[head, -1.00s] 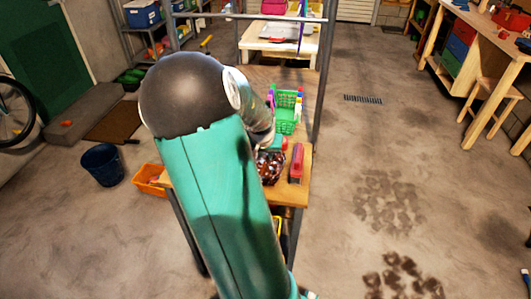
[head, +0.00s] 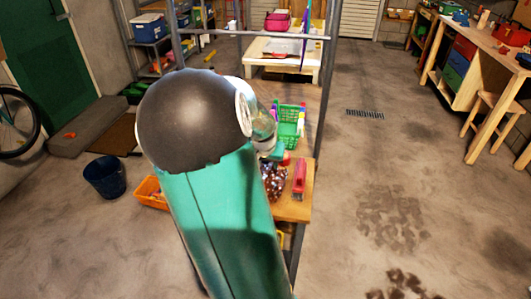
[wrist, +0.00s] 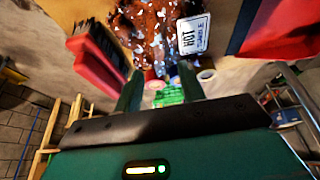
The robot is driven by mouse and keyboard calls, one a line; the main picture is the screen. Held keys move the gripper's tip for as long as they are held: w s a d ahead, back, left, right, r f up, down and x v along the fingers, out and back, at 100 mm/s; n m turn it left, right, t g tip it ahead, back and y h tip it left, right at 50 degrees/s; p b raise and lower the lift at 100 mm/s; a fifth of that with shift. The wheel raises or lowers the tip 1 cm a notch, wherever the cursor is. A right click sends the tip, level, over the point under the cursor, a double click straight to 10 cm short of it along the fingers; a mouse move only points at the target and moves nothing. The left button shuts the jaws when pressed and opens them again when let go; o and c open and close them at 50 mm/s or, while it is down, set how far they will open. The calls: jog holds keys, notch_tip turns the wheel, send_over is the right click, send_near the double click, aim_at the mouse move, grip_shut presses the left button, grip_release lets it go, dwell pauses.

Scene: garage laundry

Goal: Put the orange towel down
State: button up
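I cannot make out an orange towel in either view. In the wrist view my gripper (wrist: 160,90) has its two dark green fingers spread apart, with no cloth between them. A brown glossy bag or heap (wrist: 152,30) with a white "HOT" label (wrist: 193,34) lies beyond the fingertips. The brown glossy thing also shows there (head: 274,180), just right of my arm.
A red brush (head: 299,178) and a green basket (head: 290,122) are on the bench. An orange bin (head: 148,192) and a dark blue bucket (head: 105,177) stand on the floor to the left. Metal shelf posts (head: 325,70) frame the bench.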

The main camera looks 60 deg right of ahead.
jog(key=v, duration=0.8)
